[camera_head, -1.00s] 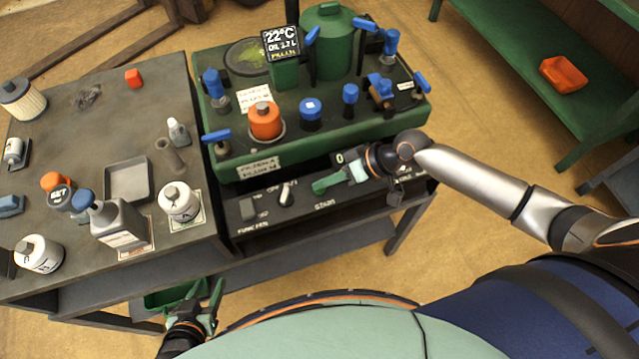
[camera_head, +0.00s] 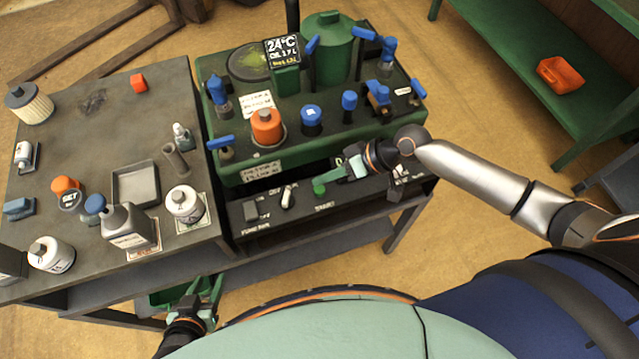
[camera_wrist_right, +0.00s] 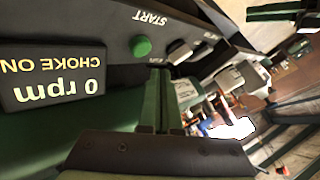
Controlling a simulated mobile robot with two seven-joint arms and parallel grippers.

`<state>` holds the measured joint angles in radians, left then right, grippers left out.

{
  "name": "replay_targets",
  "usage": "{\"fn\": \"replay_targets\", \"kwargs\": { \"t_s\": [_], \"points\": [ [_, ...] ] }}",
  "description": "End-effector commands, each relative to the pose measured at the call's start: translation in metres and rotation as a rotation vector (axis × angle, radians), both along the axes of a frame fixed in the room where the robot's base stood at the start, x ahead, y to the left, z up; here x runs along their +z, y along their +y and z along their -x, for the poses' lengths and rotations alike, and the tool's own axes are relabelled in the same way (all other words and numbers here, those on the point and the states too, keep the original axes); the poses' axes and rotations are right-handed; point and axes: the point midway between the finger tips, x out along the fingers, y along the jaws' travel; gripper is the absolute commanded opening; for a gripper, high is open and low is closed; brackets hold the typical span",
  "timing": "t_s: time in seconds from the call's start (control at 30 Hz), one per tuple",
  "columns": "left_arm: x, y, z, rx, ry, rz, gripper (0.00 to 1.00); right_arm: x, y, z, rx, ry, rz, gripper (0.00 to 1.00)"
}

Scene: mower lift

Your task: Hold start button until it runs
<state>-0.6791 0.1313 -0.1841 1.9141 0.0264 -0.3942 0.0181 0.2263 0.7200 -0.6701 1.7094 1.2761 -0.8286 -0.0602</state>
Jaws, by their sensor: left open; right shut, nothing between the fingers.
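The round green start button (camera_head: 319,187) is on the black front panel (camera_head: 330,205) of the green machine, by the START label. It also shows in the wrist view (camera_wrist_right: 141,47), uncovered. My right gripper (camera_head: 332,182) is shut and empty, its tips just beside the button. In the wrist view its closed fingers (camera_wrist_right: 159,75) end a little short of the button, with a small gap in the picture. A small panel display (camera_wrist_right: 55,80) shows upside down "0 rpm" and "CHOKE ON". My left gripper (camera_head: 208,293) is open and empty, low at the left.
A screen (camera_head: 283,50) on the machine reads 24°C and oil 2.7 L. Blue valves and an orange cap (camera_head: 266,126) stand on the machine top. A switch (camera_head: 288,197) is left of the button. A grey bench (camera_head: 95,135) holds bottles, a tray and a filter.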

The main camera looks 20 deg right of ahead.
Motion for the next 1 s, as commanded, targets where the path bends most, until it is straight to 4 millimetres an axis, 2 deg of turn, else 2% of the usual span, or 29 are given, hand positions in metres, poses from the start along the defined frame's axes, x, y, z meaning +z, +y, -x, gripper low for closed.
{"fn": "replay_targets", "kwargs": {
  "t_s": [0.03,0.3,0.87,1.0],
  "points": [
    [0.011,0.000,0.000,0.000,0.000,0.000,0.50,0.011,0.000,0.000,0.000,0.000,0.000,0.00],
    [0.033,0.000,0.000,0.000,0.000,0.000,0.50,0.035,0.000,0.000,0.000,0.000,0.000,0.00],
    [0.032,0.000,0.000,0.000,-0.001,0.000,0.50,0.034,0.000,0.000,0.000,0.000,0.000,0.00],
    [0.032,0.000,0.000,0.000,0.000,0.000,0.50,0.027,0.006,0.005,-0.008,-0.012,-0.001,0.00]
  ]
}}
